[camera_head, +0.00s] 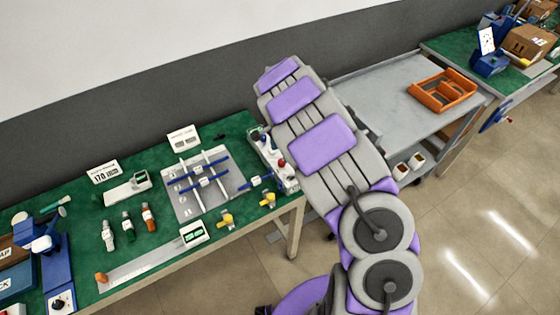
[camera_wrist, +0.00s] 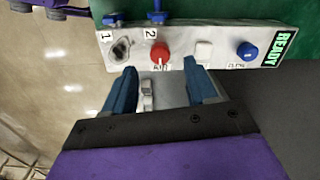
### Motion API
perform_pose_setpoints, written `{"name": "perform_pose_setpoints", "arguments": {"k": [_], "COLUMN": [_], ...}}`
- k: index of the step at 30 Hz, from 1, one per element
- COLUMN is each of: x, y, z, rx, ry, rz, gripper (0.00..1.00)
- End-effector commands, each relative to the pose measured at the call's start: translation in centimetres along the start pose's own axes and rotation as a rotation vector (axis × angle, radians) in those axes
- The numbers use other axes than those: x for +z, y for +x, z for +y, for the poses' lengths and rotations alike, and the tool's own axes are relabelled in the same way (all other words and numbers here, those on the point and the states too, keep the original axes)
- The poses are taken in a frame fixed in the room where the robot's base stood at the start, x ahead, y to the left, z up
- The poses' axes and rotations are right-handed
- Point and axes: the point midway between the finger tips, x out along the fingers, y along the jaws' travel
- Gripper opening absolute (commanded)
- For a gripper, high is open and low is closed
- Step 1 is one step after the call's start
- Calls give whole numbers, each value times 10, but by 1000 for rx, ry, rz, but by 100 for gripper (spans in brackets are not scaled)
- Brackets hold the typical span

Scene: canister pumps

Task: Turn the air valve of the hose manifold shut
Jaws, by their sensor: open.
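The hose manifold is a pale panel (camera_wrist: 222,50) across the top of the wrist view. Its red round knob (camera_wrist: 160,53) has a white mark pointing roughly up and down and a label below that seems to read AIR. My gripper (camera_wrist: 160,68) is open, its two blue fingers apart just below the panel. The red knob lies ahead of the gap between them, and nothing is held. In the head view the manifold (camera_head: 265,149) stands at the bench's right end, partly hidden by my arm. My fingers cannot be made out there.
The manifold also carries a blue knob (camera_wrist: 247,51), a white square button (camera_wrist: 204,51), a dark port by label 1 (camera_wrist: 121,49) and a green READY sign (camera_wrist: 285,47). The green bench (camera_head: 75,240) holds several tools. A grey cart (camera_head: 375,85) stands right of my arm.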

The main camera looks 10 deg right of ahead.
Motion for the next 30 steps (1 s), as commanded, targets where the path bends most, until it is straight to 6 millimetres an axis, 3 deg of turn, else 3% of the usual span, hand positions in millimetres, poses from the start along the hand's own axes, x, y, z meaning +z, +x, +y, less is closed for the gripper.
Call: {"name": "perform_pose_setpoints", "arguments": {"k": [3,9,22,30], "x": [0,2,1,2], "y": [24,48,56,56], "z": [0,-2,-1,-2], "rx": [0,0,-1,-1], "ry": [0,0,0,0], "rz": [0,4,3,4], "gripper": [57,57,57,32]}}
